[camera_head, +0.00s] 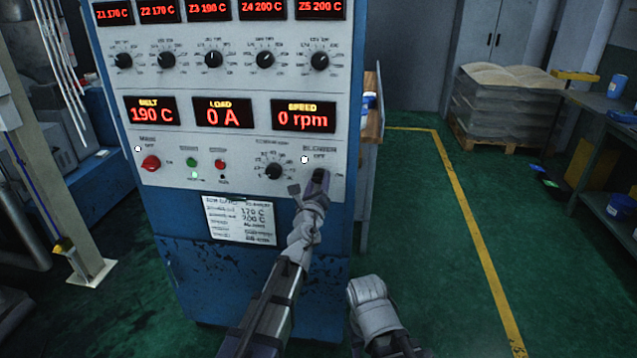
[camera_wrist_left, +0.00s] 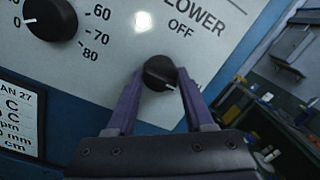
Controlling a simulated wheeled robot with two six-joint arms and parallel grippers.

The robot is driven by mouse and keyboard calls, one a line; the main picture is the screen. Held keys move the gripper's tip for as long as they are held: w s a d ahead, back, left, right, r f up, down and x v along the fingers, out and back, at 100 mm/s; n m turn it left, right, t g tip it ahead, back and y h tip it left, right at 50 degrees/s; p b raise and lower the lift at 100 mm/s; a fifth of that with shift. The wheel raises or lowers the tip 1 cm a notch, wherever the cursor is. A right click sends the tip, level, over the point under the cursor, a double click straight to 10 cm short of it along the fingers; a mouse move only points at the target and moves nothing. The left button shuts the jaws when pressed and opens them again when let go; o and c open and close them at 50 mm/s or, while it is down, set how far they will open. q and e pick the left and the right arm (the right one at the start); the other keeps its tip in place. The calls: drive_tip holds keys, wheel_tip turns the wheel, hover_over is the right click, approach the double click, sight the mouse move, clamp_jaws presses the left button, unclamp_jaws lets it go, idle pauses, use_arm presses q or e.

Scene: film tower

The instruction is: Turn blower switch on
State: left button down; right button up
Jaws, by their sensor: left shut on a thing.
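The blower switch, a small black round knob (camera_wrist_left: 160,72), sits on the light grey control panel (camera_wrist_left: 110,60) below the "OFF" label. My left gripper (camera_wrist_left: 160,88) is shut on the knob, one purple finger on each side. In the head view my left gripper (camera_head: 319,182) is at the panel's lower right, under the "BLOWER" label, and largely hides the switch.
A larger black dial (camera_head: 273,171) is left of the blower switch. A red main knob (camera_head: 151,163) and green (camera_head: 192,162) and red (camera_head: 219,164) buttons are further left. A paper sheet (camera_head: 239,218) is below. The speed display (camera_head: 303,115) reads 0 rpm. Open green floor lies right.

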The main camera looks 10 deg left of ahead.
use_arm(q)
drive_tip(key=shift+c, duration=1.4)
unclamp_jaws()
drive_tip(key=shift+s, duration=0.1)
drive_tip(key=s, duration=0.7)
drive_tip(key=shift+s+a+f, duration=0.15)
drive_tip(key=shift+s+f, duration=0.15)
